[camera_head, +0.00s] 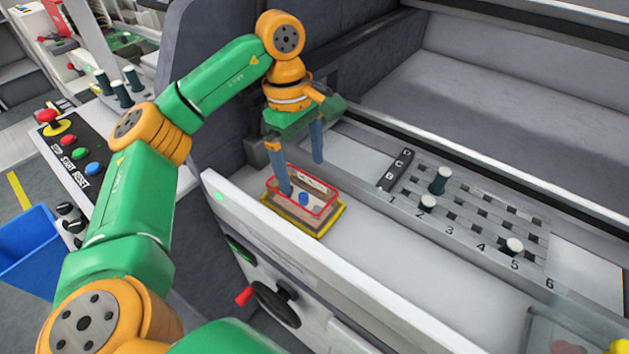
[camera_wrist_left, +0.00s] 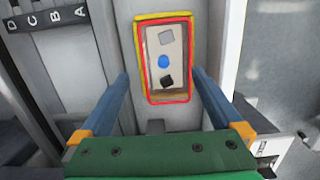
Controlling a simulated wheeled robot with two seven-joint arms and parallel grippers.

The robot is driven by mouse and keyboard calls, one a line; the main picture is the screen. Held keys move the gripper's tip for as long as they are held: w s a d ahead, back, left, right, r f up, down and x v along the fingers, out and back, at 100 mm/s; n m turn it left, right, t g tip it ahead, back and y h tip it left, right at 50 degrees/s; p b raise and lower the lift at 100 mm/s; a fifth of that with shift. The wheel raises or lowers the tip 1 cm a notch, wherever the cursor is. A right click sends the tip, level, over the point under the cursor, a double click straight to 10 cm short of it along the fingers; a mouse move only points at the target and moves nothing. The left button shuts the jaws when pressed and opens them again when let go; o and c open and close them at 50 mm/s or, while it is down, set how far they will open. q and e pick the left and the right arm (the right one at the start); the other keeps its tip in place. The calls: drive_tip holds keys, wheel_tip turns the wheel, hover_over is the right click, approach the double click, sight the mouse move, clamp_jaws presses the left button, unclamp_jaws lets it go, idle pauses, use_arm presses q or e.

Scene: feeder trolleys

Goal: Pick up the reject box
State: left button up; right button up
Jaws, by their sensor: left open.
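The reject box (camera_head: 329,211) is a small open tray with a red rim. It sits inside a yellow outline on the light ledge at the front of the machine. In the left wrist view the box (camera_wrist_left: 189,60) shows a grey square, a blue disc and a black piece in it. My left gripper (camera_head: 303,176) is open and points down, with its two blue fingers over the box area. In the left wrist view the fingers (camera_wrist_left: 161,76) are spread to either side of the box's near end, with nothing between them gripped. My right gripper is not seen.
A grey slotted plate (camera_head: 470,215) marked with letters and numbers holds a few pegs to the right. A panel with buttons (camera_head: 75,150) and a blue bin (camera_head: 30,245) are at the left. A dark knob (camera_head: 277,304) sits on the front face below the ledge.

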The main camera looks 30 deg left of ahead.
sight(303, 197)
use_arm(q)
drive_tip(key=f, duration=0.1)
drive_tip(key=s+f, duration=0.1)
drive_tip(key=f, duration=0.1)
drive_tip(key=f+p, duration=0.1)
drive_tip(key=f, duration=0.1)
drive_tip(key=shift+s+d+f, duration=0.15)
drive_tip(key=shift+s+d, duration=0.05)
drive_tip(key=shift+d, duration=0.05)
drive_tip(key=shift+w+f, duration=0.15)
drive_tip(key=c, duration=0.9)
drive_tip(key=shift+c, duration=1.2)
